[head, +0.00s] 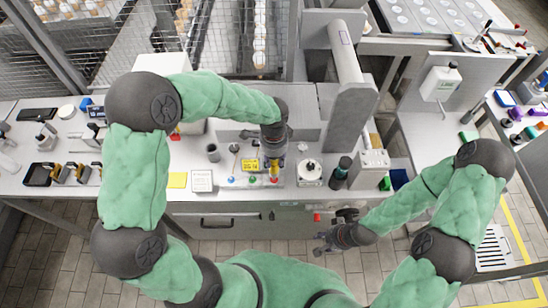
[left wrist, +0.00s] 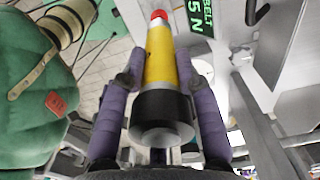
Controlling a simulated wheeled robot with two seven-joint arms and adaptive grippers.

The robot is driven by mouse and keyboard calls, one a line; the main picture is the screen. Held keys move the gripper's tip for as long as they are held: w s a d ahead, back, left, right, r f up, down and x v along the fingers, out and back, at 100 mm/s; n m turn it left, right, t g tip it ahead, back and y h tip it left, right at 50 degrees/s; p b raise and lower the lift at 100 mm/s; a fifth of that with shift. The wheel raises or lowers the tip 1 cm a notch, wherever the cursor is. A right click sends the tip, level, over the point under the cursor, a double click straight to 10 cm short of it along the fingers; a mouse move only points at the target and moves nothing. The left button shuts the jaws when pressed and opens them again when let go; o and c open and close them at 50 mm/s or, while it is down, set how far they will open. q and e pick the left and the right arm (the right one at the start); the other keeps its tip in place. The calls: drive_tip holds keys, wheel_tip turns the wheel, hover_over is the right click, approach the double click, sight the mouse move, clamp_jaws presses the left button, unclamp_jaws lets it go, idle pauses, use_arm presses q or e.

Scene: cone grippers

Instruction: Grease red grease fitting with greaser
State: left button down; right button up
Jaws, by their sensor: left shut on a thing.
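My left gripper (head: 274,158) is shut on the greaser (head: 273,169), a yellow tapered body with a black end. In the left wrist view the greaser (left wrist: 160,65) sits between the purple fingers of my left gripper (left wrist: 162,85), with a red spot at its narrow end. In the head view the greaser points down at the bench, over the red grease fitting (head: 274,180). I cannot tell whether they touch. A green fitting (head: 252,179) and a blue fitting (head: 231,179) stand to its left. My right gripper (head: 335,231) is open and empty, in front of the bench.
A white round device (head: 309,171) and a dark green bottle (head: 341,172) stand to the right.

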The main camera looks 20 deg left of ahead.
use_arm(q)
drive_tip(key=shift+f+b, duration=0.6)
drive_tip(key=shift+f, duration=0.35)
idle(1.1)
drive_tip(key=shift+r+p, duration=0.55)
idle(2.3)
